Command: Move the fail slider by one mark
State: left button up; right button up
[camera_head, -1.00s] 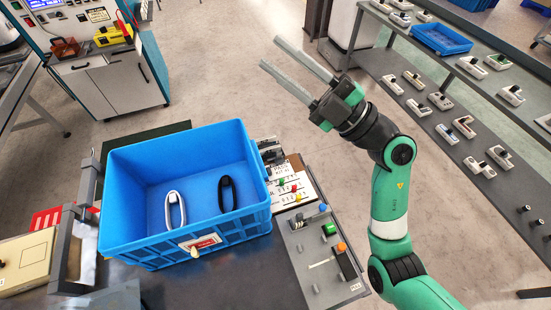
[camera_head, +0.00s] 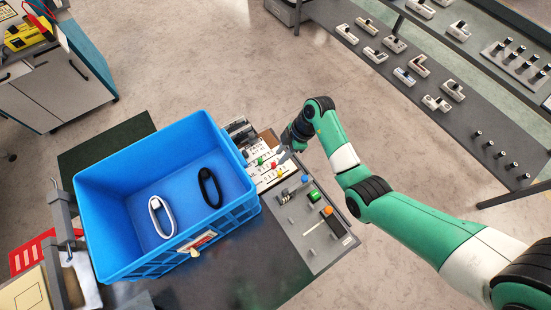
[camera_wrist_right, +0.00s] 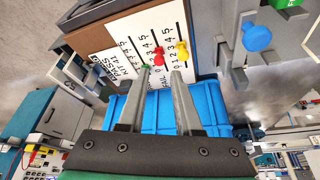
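A white slider board (camera_head: 256,179) with number scales lies at the right of the blue crate. It carries a green knob (camera_head: 260,161), a red knob (camera_head: 273,165) and a yellow knob (camera_head: 279,177). In the right wrist view, the red knob (camera_wrist_right: 158,58) appears between my fingertips and the yellow knob (camera_wrist_right: 182,51) just beyond the right fingertip. The green knob is partly hidden by the left finger. My right gripper (camera_wrist_right: 161,72) is open and empty, close to the board; contact cannot be told. The label beside the red knob is too small to read surely. My left gripper is not in view.
The blue crate (camera_head: 93,215) holds a white loop-shaped item (camera_head: 161,217) and a black one (camera_head: 210,188). A grey control panel (camera_head: 317,262) with blue, green and orange knobs adjoins the board. Shelves with several devices stand at the upper right; floor lies between.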

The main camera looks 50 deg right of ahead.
aim_at(274, 164)
jog(key=b+x, duration=0.2)
jog(key=x, duration=0.3)
jog(key=shift+w+f, duration=0.1)
jog(key=shift+f, duration=0.05)
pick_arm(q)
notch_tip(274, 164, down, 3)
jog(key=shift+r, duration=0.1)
pick_arm(e)
grip_shut()
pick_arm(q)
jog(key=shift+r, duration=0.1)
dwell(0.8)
